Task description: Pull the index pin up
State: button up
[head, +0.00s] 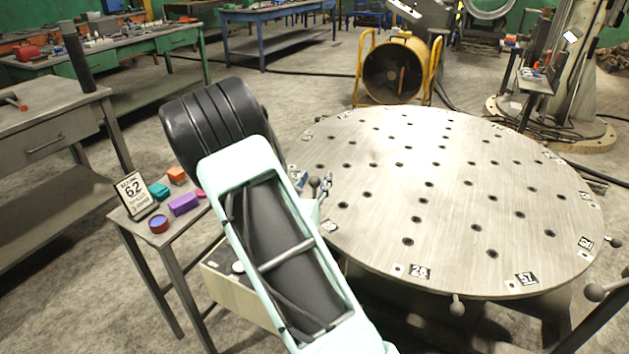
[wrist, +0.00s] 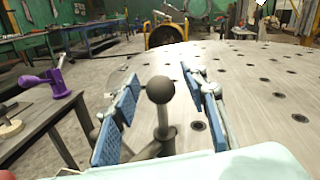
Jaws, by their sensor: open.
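The index pin, a dark ball knob on a short stem (wrist: 160,92), stands at the rim of the round steel table (wrist: 270,110) in the wrist view. My gripper (wrist: 159,80) is open, with one blue-padded finger on each side of the knob. I see a gap between the knob and both pads. In the head view the ball knob (head: 314,182) shows beside the blue pads of my gripper (head: 306,182) at the table's left edge. My arm hides most of the gripper there. The lower end of the pin's stem is hard to make out.
Other ball knobs (head: 457,308) stick out around the rim of the round table (head: 450,225), which has number plates and holes and a clear top. A small stand (head: 125,222) with a "62" sign and coloured blocks (head: 184,204) is at left. A yellow fan (head: 393,70) stands behind.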

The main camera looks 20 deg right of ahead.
jog(key=v, duration=1.2)
jog(key=shift+r, duration=0.1)
